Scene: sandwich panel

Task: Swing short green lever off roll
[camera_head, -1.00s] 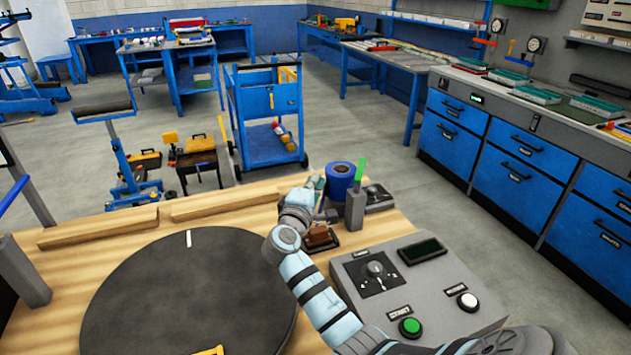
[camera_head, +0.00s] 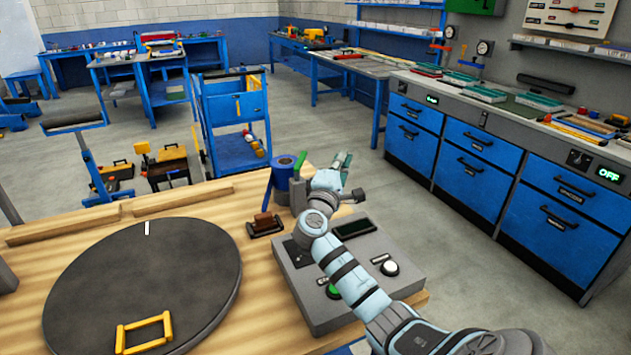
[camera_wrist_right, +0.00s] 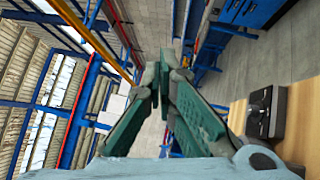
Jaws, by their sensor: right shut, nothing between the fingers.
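The short green lever (camera_head: 299,166) stands up, tilted slightly right, at the top of a grey post (camera_head: 297,192) on the wooden bench. The blue roll (camera_head: 281,176) stands just left of the post; in the head view the lever overlaps its right edge. I cannot tell whether they touch. My right gripper (camera_head: 346,160) is to the right of the lever and post, apart from the lever, shut and empty. In the right wrist view its green fingers (camera_wrist_right: 163,68) come together with nothing between them. My left gripper is not in view.
A control box (camera_head: 340,270) with buttons and a dark display lies under my right arm. A brown block (camera_head: 264,222) sits left of it. A dark round plate (camera_head: 140,285) carries a yellow handle (camera_head: 144,333). A blue cart (camera_head: 235,125) stands beyond the bench.

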